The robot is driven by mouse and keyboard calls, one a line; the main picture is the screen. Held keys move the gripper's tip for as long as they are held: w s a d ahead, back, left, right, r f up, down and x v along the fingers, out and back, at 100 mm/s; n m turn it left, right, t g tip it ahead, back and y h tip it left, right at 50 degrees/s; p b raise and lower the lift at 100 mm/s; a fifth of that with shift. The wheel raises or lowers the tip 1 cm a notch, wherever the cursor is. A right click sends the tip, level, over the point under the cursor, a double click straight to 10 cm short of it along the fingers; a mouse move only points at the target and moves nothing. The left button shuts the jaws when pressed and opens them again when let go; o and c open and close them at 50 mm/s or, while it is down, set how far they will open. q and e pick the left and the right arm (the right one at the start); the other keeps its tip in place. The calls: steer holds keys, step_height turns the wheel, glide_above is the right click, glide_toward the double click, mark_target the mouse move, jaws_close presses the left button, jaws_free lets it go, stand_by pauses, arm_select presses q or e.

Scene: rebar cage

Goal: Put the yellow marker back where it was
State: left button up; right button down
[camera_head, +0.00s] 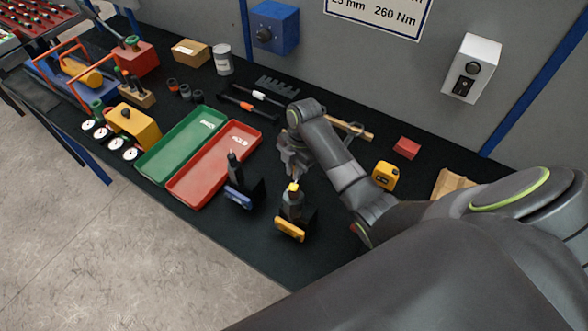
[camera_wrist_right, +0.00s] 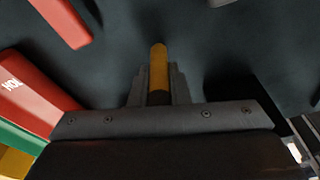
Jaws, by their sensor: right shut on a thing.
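My right gripper (camera_head: 293,170) is over the black bench mat, pointing down, to the right of the red tray. It is shut on the yellow marker (camera_wrist_right: 158,68). In the right wrist view the marker stands out between the two fingers (camera_wrist_right: 157,90), its outer end yellow and its near part dark. In the head view only a small yellow end (camera_head: 293,187) shows just below the fingers, in line with the top of the yellow-based power tool (camera_head: 290,230). Whether it touches that tool cannot be told. My left gripper is not in view.
A blue-based power tool (camera_head: 240,197) stands beside the red tray (camera_head: 200,185); the green tray (camera_head: 160,165) lies left of it. A yellow tape measure (camera_head: 385,176) and red block (camera_head: 406,148) are to the right. Dark hand tools (camera_head: 250,107) lie behind.

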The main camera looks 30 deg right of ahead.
steer(key=shift+f, duration=0.25)
steer(key=shift+f, duration=0.2)
steer(key=c, duration=1.4)
jaws_free()
steer(key=shift+o, duration=0.2)
steer(key=shift+r, duration=0.15)
steer(key=r, duration=0.1)
steer(key=r+b, duration=0.1)
steer(key=r, duration=0.1)
steer(key=d+r, duration=0.1)
steer(key=r, duration=0.1)
steer(key=shift+w+r, duration=0.2)
steer(key=shift+r, duration=0.05)
steer(key=r+p, duration=0.2)
steer(key=r, duration=0.2)
steer(key=shift+d+r+p, duration=0.3)
steer(key=shift+p, duration=0.1)
steer(key=shift+w+d+r+p, duration=0.1)
steer(key=shift+d+r+p, duration=0.1)
steer(key=shift+r+p, duration=0.7)
